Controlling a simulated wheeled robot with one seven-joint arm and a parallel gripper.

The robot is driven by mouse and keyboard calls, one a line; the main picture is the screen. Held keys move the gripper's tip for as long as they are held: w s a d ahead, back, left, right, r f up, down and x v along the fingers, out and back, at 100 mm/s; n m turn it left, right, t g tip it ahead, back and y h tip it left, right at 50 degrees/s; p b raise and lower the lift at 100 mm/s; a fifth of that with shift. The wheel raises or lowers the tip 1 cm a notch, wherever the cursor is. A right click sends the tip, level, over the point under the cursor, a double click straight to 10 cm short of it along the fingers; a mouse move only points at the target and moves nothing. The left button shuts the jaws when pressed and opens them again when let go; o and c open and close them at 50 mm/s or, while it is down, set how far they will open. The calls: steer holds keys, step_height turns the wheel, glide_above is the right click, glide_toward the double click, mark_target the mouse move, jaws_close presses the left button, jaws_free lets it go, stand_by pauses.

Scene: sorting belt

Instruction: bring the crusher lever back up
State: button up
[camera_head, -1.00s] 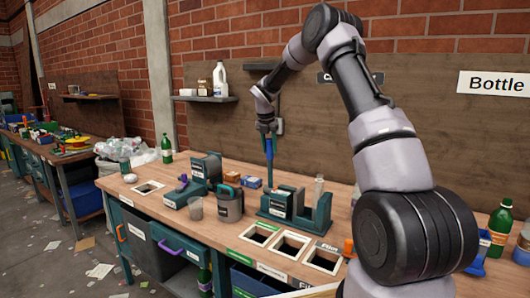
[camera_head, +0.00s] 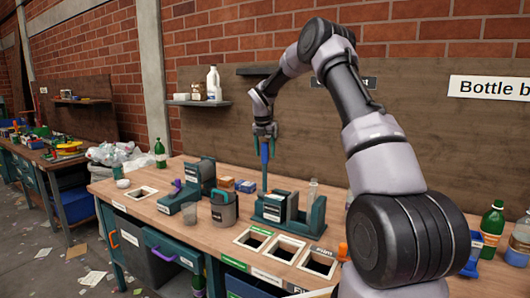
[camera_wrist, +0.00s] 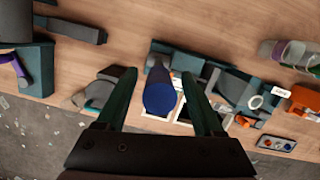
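The crusher (camera_head: 299,216) is a teal machine on the workbench with an upright slot frame. Its lever (camera_head: 264,163) is a thin upright bar with a blue grip, standing at the crusher's left end. My gripper (camera_head: 265,137) is at the top of the lever, with its fingers pointing down on either side of the grip. In the wrist view, the round blue end of the lever (camera_wrist: 160,98) lies between the two teal fingers (camera_wrist: 159,76). A gap shows on each side, so my gripper is open. The lever's lower joint is not clear.
A grey canister (camera_head: 224,210) and another teal machine (camera_head: 190,195) stand left of the crusher. Several framed openings (camera_head: 268,258) lie in front. A clear bottle (camera_head: 312,190) stands by the crusher's right part. A wall shelf (camera_head: 200,103) is behind.

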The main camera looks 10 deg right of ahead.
steer(key=v, duration=1)
steer(key=shift+r, duration=0.4)
steer(key=shift+s+a, duration=0.1)
